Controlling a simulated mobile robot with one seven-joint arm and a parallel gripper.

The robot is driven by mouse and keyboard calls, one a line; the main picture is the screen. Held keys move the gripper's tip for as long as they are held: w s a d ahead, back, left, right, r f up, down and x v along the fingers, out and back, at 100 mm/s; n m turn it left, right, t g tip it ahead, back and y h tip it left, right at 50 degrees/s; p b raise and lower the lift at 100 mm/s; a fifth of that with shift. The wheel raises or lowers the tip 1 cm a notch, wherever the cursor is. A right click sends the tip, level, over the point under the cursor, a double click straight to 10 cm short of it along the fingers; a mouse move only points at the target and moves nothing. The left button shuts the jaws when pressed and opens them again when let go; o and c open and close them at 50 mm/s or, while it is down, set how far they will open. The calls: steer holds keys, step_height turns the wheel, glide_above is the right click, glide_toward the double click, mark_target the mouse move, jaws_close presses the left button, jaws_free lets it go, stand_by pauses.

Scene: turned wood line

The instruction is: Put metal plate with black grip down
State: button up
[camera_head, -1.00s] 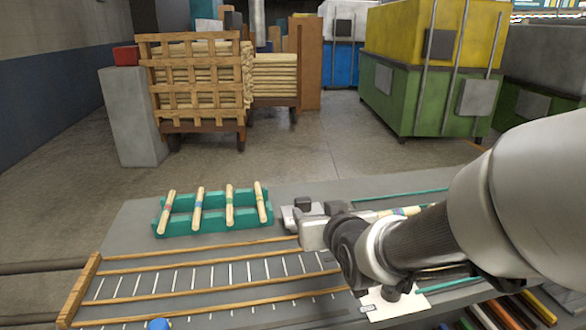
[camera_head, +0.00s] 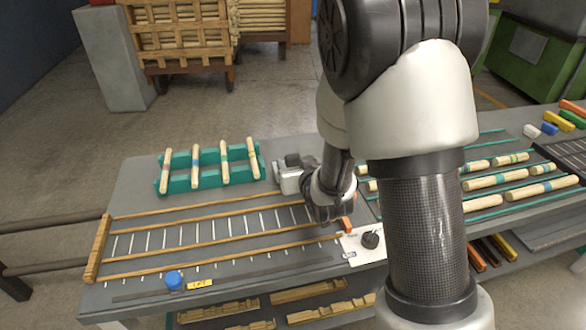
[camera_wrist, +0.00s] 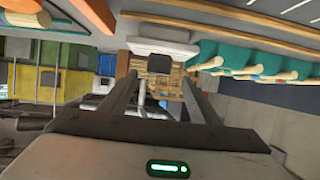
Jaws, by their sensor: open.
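A teal rack (camera_head: 178,186) with several turned sticks stands at the back left of the table. A blue button (camera_head: 174,280) is at the front. More sticks (camera_head: 497,179) lie right.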

mark_target(294, 159)
steer(key=shift+f+x, duration=0.2)
steer(key=shift+x, duration=1.25)
steer(key=shift+f+x, duration=0.2)
steer(key=shift+x, duration=1.25)
steer(key=shift+s+d, duration=0.15)
steer(key=shift+s, duration=0.05)
jaws_close()
steer(key=shift+w+r, duration=0.1)
steer(key=shift+r, duration=0.15)
